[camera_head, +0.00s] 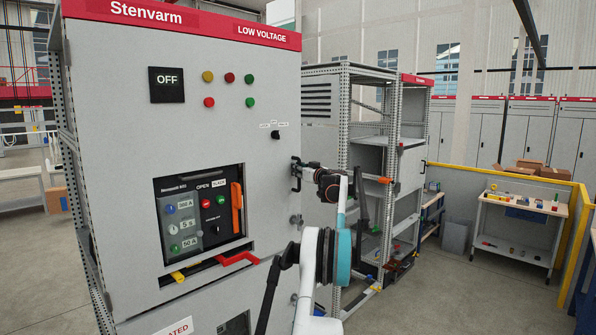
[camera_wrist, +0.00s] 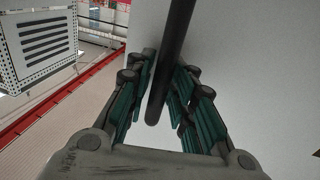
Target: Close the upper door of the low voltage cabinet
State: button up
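The low voltage cabinet's upper door (camera_head: 215,125) is a grey panel under a red header, with a black OFF plate, coloured buttons and a breaker window. It looks near flush with the front; any gap at its right edge cannot be made out. Its dark handle (camera_head: 296,175) is at the right edge. My gripper (camera_head: 304,170) is at this handle. In the wrist view the handle bar (camera_wrist: 177,45) runs between the two green-padded fingers (camera_wrist: 168,82), which are drawn in close on both sides of it. The pale door face (camera_wrist: 250,60) lies behind them.
An open-frame cabinet (camera_head: 345,90) with shelves stands to the right. The lower door (camera_head: 245,300) is below. Red (camera_head: 238,258) and yellow (camera_head: 178,276) levers stick out beneath the breaker window.

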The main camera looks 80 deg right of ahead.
jog(key=shift+a, duration=0.1)
jog(key=v, duration=1.2)
dwell(0.4)
